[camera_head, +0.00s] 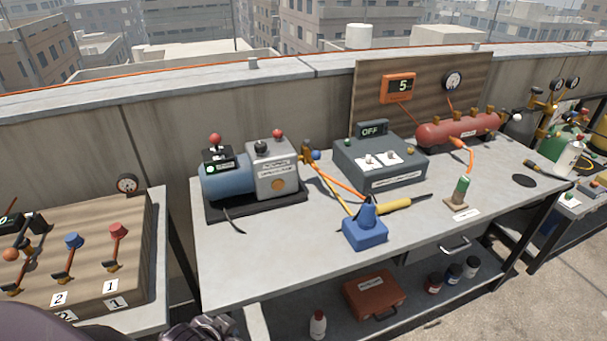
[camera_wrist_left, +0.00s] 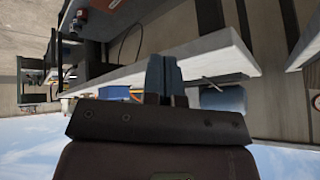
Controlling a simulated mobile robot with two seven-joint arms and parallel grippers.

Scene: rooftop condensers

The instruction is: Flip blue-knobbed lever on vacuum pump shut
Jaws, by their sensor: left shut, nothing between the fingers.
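The vacuum pump (camera_head: 275,170) stands on the left part of the workbench, with a blue motor body and a grey housing. A brass valve (camera_head: 305,153) sits at its right side, with a small blue knob (camera_head: 315,155) beside the brass body. The lever's exact angle is too small to tell. My left gripper (camera_head: 212,328) is at the bottom edge of the head view, partly cut off, below and in front of the bench and well apart from the pump. In the left wrist view its fingers (camera_wrist_left: 164,72) are together and empty. My right gripper is not in view.
A wooden board (camera_head: 130,235) with several levers, one also blue-knobbed, stands on the left table. On the workbench (camera_head: 245,260) are a grey OFF box (camera_head: 385,165), a blue stand (camera_head: 365,232) and a red tank (camera_head: 465,129). The bench front before the pump is clear.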

